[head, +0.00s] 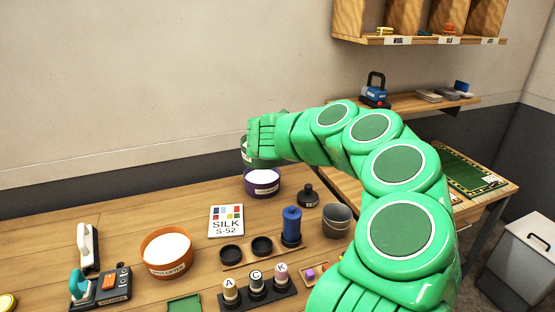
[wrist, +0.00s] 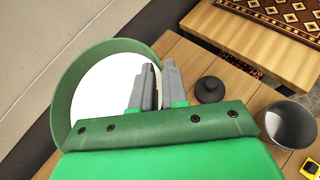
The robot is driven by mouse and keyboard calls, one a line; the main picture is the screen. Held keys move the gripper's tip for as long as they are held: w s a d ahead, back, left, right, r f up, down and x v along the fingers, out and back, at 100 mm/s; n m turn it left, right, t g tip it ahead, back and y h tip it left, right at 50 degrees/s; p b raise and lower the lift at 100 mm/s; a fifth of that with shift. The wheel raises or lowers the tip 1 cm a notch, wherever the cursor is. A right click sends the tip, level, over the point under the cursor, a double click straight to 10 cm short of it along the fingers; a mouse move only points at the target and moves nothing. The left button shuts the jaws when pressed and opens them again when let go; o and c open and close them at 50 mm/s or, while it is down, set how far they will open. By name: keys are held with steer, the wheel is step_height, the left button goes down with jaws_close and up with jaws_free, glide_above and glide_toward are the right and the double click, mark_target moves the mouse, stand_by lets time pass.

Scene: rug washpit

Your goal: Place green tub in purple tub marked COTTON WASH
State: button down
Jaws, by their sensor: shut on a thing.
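The green tub (head: 246,154) has a dark green wall and shows partly behind my gripper in the head view. In the wrist view the green tub (wrist: 65,82) has a white inside, and my gripper (wrist: 152,75) is shut on its rim. In the head view my gripper (head: 262,138) is at the back of the bench. The purple tub (head: 262,188), with a white inside and a small unreadable label, stands just below the green tub in the picture. I cannot tell whether the green tub is over or behind it. The wrist view does not show the purple tub.
An orange tub (head: 166,262) stands at the front left. A SILK S-52 card (head: 226,220), a blue bottle (head: 291,226), a black knobbed weight (head: 308,195) and a grey cup (head: 337,220) stand around the purple tub. Bare wood lies left of it.

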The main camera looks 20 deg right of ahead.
steer(key=shift+w+d+f, duration=0.2)
steer(key=shift+w+f, duration=0.1)
steer(key=shift+w, duration=0.4)
steer(key=shift+w+d+f, duration=0.15)
steer(key=shift+w+f, duration=0.2)
steer(key=shift+w, duration=0.3)
steer(key=shift+w+d+f, duration=0.2)
steer(key=shift+w+f, duration=0.1)
steer(key=shift+w, duration=0.4)
steer(key=w+f, duration=0.4)
steer(key=f, duration=0.4)
steer(key=shift+w+d+f, duration=0.25)
steer(key=shift+d+f, duration=0.1)
steer(key=shift+d, duration=0.05)
steer(key=shift+f, duration=0.55)
steer(key=c, duration=1.1)
jaws_free()
steer(key=shift+c, duration=0.2)
steer(key=shift+r, duration=0.1)
